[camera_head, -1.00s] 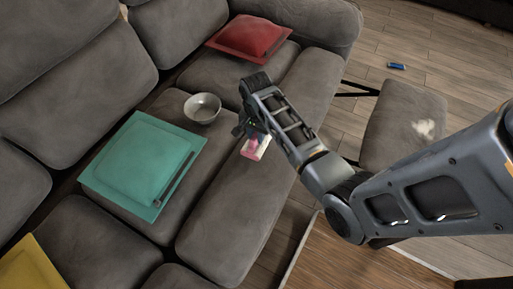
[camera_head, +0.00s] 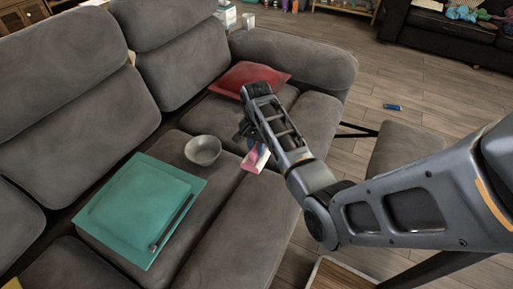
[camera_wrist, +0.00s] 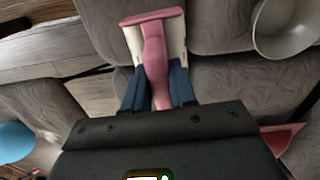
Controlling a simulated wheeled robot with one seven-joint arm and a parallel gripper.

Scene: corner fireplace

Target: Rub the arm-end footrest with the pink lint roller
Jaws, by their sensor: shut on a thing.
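My gripper (camera_head: 250,136) is shut on the pink lint roller (camera_head: 256,158) and holds it above the front seat of the grey sofa. In the wrist view, the pink handle (camera_wrist: 154,58) lies between my dark blue fingers, with white roller parts on both sides. The arm-end footrest (camera_head: 398,148) is a grey cushion on the floor to the right of the sofa, apart from the roller. My arm covers its near part in the head view.
A grey bowl (camera_head: 203,150) and a teal cushion (camera_head: 140,203) with a dark stick lie on the sofa. A red cushion (camera_head: 240,78) sits by the sofa arm (camera_head: 300,58). A black bar (camera_head: 358,130) runs beside the footrest.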

